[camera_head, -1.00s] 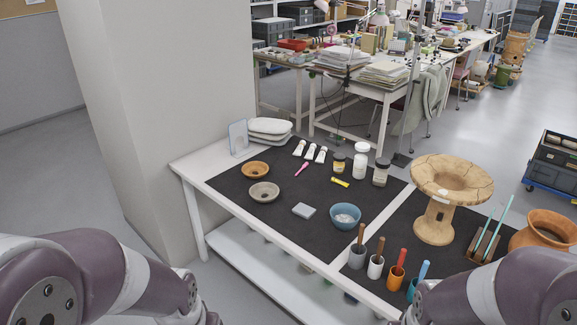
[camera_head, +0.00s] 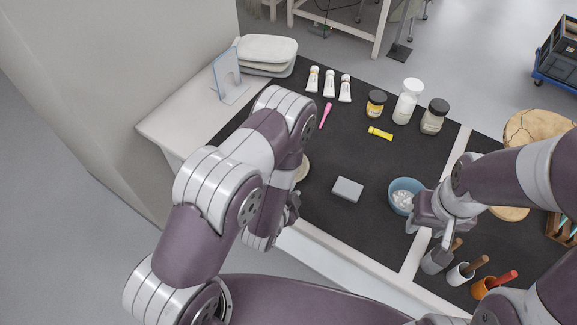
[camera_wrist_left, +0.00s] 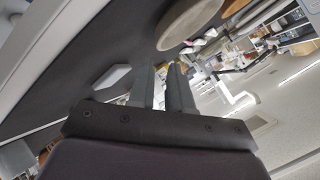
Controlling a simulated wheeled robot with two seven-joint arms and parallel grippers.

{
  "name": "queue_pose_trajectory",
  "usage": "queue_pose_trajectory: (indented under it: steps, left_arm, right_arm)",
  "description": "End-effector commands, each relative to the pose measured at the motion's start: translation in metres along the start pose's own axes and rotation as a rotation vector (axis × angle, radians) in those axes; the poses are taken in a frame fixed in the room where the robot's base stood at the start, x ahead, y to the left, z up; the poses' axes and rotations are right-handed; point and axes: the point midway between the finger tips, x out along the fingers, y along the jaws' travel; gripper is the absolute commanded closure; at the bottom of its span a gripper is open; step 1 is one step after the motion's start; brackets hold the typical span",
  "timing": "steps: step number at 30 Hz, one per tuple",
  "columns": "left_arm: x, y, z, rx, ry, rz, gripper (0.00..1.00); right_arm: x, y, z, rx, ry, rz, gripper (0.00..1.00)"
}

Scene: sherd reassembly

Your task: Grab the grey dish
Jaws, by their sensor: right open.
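The grey dish (camera_head: 302,168) is mostly hidden behind my left arm in the head view; only a pale sliver of its rim shows. In the left wrist view a round grey-brown disc, which seems to be the dish (camera_wrist_left: 187,20), lies beyond the fingers, apart from them. My left gripper (camera_head: 292,208) is over the mat's front edge, just in front of the dish. Its fingers (camera_wrist_left: 162,85) are close together with a narrow gap and nothing clearly held. My right gripper (camera_head: 428,235) is open beside the blue bowl, away from the dish.
A grey block (camera_head: 347,189) lies right of the dish. The blue bowl (camera_head: 403,195) holds pale pieces. Tubes, jars and a yellow tube (camera_head: 380,133) stand or lie farther back. Tool cups (camera_head: 461,274) stand at the front right. The black mat (camera_head: 330,150) is clear around the block.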

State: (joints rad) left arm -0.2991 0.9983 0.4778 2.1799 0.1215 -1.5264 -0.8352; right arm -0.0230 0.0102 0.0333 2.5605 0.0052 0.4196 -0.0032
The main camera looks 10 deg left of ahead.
Motion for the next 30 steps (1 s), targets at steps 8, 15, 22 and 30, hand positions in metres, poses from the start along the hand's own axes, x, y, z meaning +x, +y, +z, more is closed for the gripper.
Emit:
queue_pose_trajectory:
  steps: [8,15,22,30]
  left_arm:
    - [0.041,-0.002,0.002,-0.003,-0.001,-0.001,0.81]
    - [0.079,-0.002,0.004,-0.004,0.0,-0.001,0.81]
    - [0.082,-0.001,0.005,-0.003,-0.001,0.0,0.81]
    - [0.082,-0.002,0.004,-0.003,0.0,0.0,1.0]
  right_arm:
    - [-0.007,0.0,-0.001,0.0,0.0,0.0,0.57]
    - [-0.012,0.0,-0.002,0.0,0.0,0.0,0.57]
    - [-0.012,0.0,-0.002,0.0,0.0,0.0,0.57]
    - [-0.012,0.0,-0.002,0.0,0.0,0.0,0.57]
